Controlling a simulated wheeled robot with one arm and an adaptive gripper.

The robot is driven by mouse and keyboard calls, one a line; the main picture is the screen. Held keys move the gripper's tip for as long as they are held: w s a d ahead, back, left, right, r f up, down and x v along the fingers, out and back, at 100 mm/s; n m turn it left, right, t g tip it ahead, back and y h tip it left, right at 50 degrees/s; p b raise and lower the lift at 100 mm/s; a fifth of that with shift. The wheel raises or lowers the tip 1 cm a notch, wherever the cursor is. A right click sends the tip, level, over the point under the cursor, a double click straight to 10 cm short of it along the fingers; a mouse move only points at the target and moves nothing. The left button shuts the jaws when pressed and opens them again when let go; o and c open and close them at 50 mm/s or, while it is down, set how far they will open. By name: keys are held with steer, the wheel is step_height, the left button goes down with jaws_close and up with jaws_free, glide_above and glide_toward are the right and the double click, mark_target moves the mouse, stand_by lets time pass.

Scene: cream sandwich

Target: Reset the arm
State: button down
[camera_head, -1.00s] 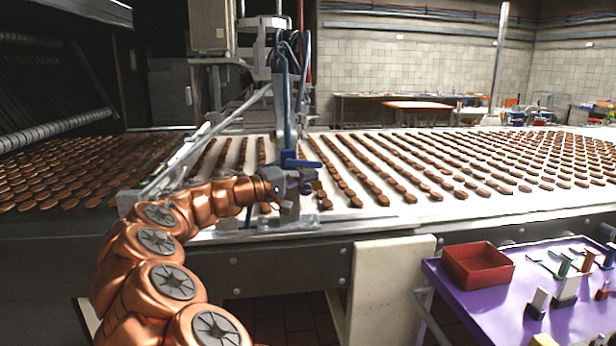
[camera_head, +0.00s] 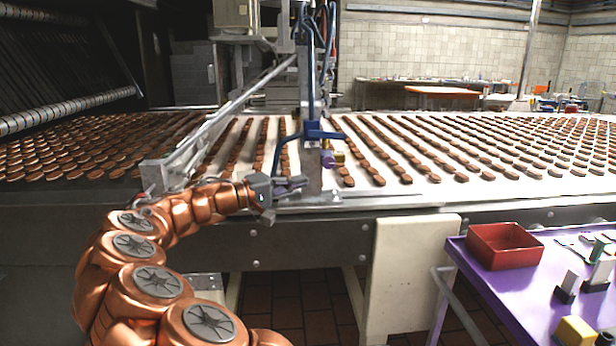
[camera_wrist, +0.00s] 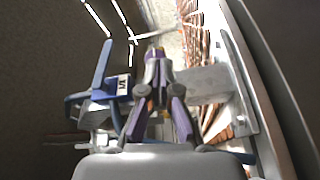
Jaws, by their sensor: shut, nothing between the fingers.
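My copper-coloured jointed arm curves up from the bottom left of the head view. It ends in my grey gripper (camera_head: 300,183), in front of the conveyor's near edge beside the depositing machine's metal upright. In the wrist view my gripper (camera_wrist: 155,55) has its purple-and-grey fingers closed together with nothing between them. A blue valve handle (camera_head: 318,131) sits on the machine just above my gripper. Whether my gripper touches the machine I cannot tell.
The conveyor (camera_head: 440,202) carries many brown biscuits in rows. A purple table (camera_head: 500,280) with a red tray (camera_head: 503,247) and small coloured objects stands at the lower right. A cream support (camera_head: 412,270) stands below the conveyor. Floor shows between the supports.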

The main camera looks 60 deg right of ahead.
steer(key=shift+w+a+f, duration=0.1)
steer(key=shift+a, duration=0.05)
stand_by(0.6)
steer(key=s+a+f+n+t+y, duration=0.4)
steer(key=a+f, duration=0.3)
steer(key=a, duration=1)
steer(key=s+a+f+n+t+y, duration=0.3)
steer(key=a+f+y, duration=0.4)
steer(key=a, duration=0.9)
steer(key=s+a+f+n+t+y, duration=0.1)
steer(key=s+a+f+n+y, duration=0.4)
steer(key=a, duration=1.2)
step_height(320, 180, up, 16)
steer(key=w+m+t+h+p, duration=0.1)
steer(key=m+p, duration=0.1)
steer(key=p, duration=1.5)
steer(key=shift+w+d+f+t+h, duration=0.25)
steer(key=shift+t+h, duration=0.05)
